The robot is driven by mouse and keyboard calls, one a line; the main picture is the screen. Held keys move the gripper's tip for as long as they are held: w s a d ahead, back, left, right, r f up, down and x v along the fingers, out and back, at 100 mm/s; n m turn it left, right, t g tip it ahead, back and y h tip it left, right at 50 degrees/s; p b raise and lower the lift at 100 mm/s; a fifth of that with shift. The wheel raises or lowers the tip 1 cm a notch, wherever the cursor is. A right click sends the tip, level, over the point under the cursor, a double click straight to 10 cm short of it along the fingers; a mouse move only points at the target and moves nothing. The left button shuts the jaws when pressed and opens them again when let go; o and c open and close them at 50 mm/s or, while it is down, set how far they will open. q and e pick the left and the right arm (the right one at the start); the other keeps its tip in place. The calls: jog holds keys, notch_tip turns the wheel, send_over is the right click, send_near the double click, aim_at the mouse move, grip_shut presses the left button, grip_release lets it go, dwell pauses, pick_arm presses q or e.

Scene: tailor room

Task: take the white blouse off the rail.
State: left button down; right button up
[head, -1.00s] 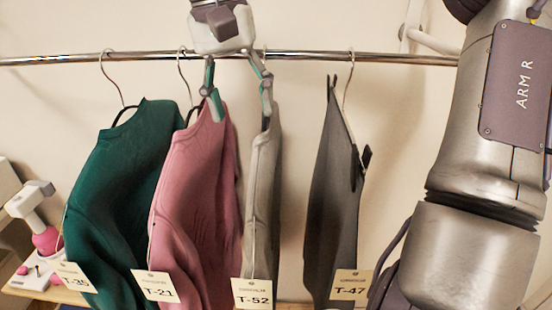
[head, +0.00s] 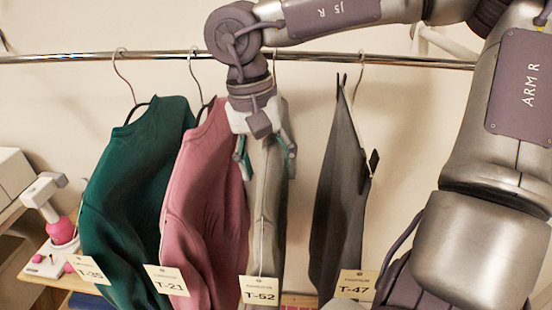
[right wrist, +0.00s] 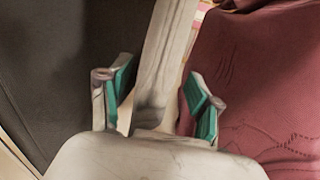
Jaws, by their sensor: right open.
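The white blouse (head: 268,215), a pale garment seen nearly edge-on, hangs from the rail (head: 165,57) with a tag reading T-52. My right gripper (head: 264,160) is in front of its upper part, below the rail, fingers open on either side of it. In the right wrist view the blouse (right wrist: 168,50) runs as a narrow pale strip between the two open green-padded fingers (right wrist: 158,100). The gripper hides the blouse's shoulder and part of its hanger. My left gripper is not in view.
A pink sweater (head: 205,190) tagged T-21 hangs close on the left, with a green one (head: 130,190) beyond it. A dark grey garment (head: 337,200) hangs to the right, across a gap. A small white-and-pink device (head: 58,232) stands at the lower left.

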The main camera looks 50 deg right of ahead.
jog(key=shift+c, duration=0.3)
grip_shut()
jog(key=shift+r, duration=0.2)
